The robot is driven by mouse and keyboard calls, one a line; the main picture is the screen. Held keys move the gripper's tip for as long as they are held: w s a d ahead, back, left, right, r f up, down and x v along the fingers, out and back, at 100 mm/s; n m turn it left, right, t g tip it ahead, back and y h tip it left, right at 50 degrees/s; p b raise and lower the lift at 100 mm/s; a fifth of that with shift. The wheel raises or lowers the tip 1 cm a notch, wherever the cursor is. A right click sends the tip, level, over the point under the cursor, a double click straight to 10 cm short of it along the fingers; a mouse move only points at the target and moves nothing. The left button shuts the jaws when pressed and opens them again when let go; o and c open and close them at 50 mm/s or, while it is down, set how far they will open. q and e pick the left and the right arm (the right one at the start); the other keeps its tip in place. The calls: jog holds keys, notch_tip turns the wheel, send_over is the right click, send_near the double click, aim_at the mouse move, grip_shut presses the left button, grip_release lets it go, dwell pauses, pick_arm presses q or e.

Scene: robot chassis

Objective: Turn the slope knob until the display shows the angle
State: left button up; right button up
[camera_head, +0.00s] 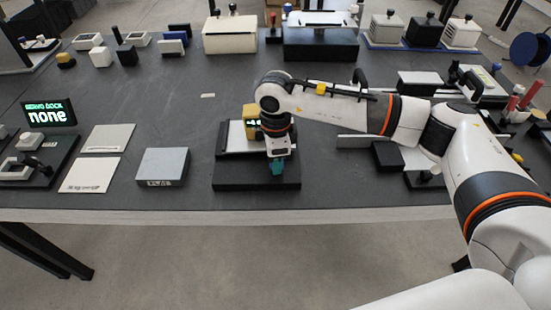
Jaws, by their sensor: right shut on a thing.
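The slope device has a black base (256,184) at the table's front middle, with a pale plate (235,138) on its rear part. A yellow block (250,112) with a small green-lit display (252,122) stands at the back of it; my wrist partly covers it and its reading is too small to make out. My right gripper (277,167) points down over the right part of the base, shut on the slope knob, which the teal fingers and wrist mostly hide. My left gripper is not in view.
A servo dock sign (49,114) reading "none" stands at the left. A grey block (163,166) and two pale plates (108,138) lie between it and the device. A white box (230,35) and black box (320,45) stand behind. The table's front edge is close.

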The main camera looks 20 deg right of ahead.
jog(key=shift+r, duration=0.1)
jog(key=o, duration=1)
notch_tip(320, 180, up, 12)
jog(key=shift+b, duration=0.65)
